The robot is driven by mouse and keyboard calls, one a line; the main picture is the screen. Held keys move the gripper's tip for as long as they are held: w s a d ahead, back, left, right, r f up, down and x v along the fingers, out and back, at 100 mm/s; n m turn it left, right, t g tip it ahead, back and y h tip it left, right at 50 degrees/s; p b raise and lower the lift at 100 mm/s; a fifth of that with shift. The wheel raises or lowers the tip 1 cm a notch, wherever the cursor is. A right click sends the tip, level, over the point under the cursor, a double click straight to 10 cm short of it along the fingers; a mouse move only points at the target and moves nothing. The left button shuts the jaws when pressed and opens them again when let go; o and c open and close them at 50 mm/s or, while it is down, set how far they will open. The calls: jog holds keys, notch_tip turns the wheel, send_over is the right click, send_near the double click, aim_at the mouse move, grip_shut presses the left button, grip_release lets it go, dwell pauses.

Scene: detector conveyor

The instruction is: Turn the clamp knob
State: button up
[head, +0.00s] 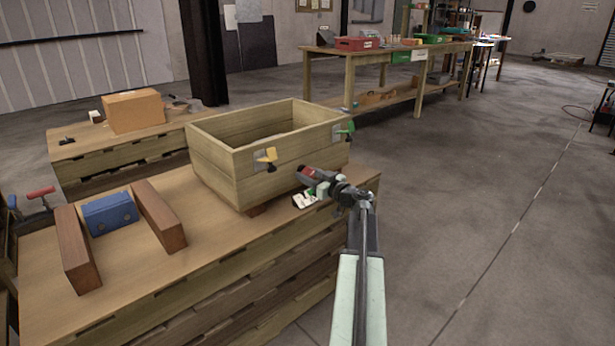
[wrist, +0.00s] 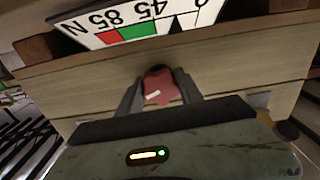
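The red clamp knob (wrist: 160,88) is star-shaped with a small white mark, on the wooden wall of the crate (head: 224,170). My gripper (wrist: 159,80) has one dark finger on each side of the knob, with no clear gap between knob and fingers. In the head view my gripper (head: 312,180) is at the crate's right front side, and the knob is hard to make out there. A white scale label (wrist: 135,27) with red and green fields, numbers and a black pointer shows by the knob in the wrist view.
A yellow clamp (head: 266,158) and a green clamp (head: 345,131) sit on the crate wall on either side of my gripper. A blue box (head: 110,214) lies between two brown blocks on the pallet table (head: 190,240).

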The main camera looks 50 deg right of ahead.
jog(key=c, duration=0.5)
jog(key=shift+s+a, duration=0.1)
jog(key=shift+a, duration=0.15)
jog(key=shift+c, duration=0.4)
jog(key=shift+d+m, duration=0.2)
jog(key=shift+m, duration=0.1)
jog(key=shift+m, duration=2.6)
jog(key=o, duration=1.4)
jog(key=shift+w, duration=0.2)
